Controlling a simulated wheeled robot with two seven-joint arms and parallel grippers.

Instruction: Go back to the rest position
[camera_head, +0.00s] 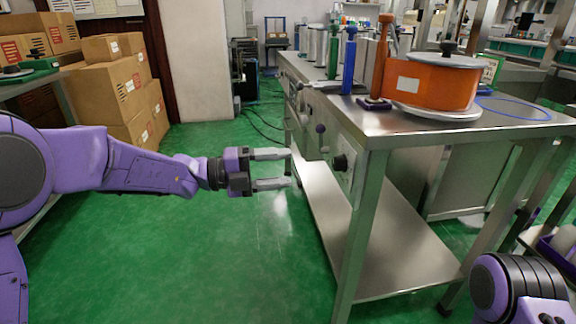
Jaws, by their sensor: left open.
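My left gripper (270,169) reaches in from the left on a purple arm. Its two grey fingers are apart with nothing between them. The fingers point right, level, toward the left side of a steel table (400,126). In the picture they end close to the table's front-left side, below its top; I cannot tell the exact gap. Part of my right arm shows at the bottom right corner, but its gripper is out of the picture.
The table carries an orange reel (432,84), a blue post (349,62), an orange post (381,58) and a blue ring (513,108). Knobs stick out from its left side. Cardboard boxes (118,90) are stacked at the back left. The green floor (190,262) beneath my left arm is clear.

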